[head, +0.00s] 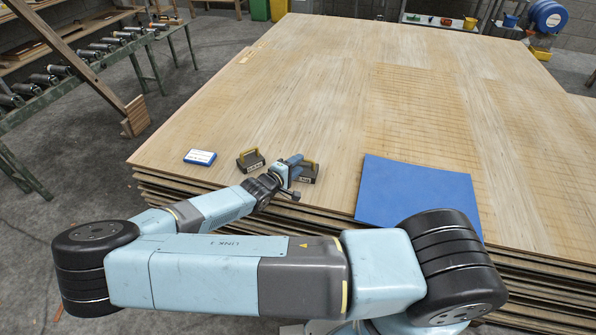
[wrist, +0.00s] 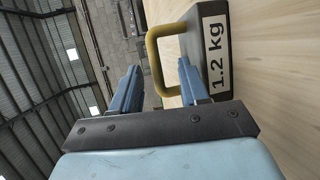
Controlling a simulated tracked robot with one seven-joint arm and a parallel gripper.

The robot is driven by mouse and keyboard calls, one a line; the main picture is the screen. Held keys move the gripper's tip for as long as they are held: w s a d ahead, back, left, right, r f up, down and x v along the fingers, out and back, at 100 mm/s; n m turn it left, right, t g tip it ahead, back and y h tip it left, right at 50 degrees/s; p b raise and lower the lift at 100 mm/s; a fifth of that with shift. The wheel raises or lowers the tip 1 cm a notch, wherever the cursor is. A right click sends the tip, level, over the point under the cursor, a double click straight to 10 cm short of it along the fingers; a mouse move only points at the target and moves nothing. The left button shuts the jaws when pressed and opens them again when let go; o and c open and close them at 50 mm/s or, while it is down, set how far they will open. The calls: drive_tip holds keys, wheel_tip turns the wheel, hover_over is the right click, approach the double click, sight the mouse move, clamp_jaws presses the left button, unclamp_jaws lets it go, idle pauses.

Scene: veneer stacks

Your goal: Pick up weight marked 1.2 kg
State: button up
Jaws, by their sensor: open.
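The weight marked 1.2 kg (wrist: 212,45) is a dark block with a white label and a yellow handle (wrist: 153,62), on its side in the wrist view. My gripper (wrist: 158,78) is open. The handle's bar shows between its two fingers, and the right finger overlaps part of the handle and block. I cannot tell if a finger touches it. In the head view my gripper (head: 299,161) is at the right-hand dark weight (head: 309,176), partly covering it. A second dark weight with a yellow handle (head: 250,162) stands just left; its label is too small to read.
The weights stand on a wide veneer stack (head: 330,100) near its front edge. A small blue-and-white box (head: 200,157) lies to the left, and a blue sheet (head: 415,192) to the right. A roller conveyor (head: 85,75) stands far left. The stack behind the weights is clear.

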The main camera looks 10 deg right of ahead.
sight(305, 160)
drive_tip(key=x, duration=0.4)
drive_tip(key=shift+w+d+r, duration=0.15)
drive_tip(key=shift+d, duration=0.15)
clamp_jaws()
idle(1.1)
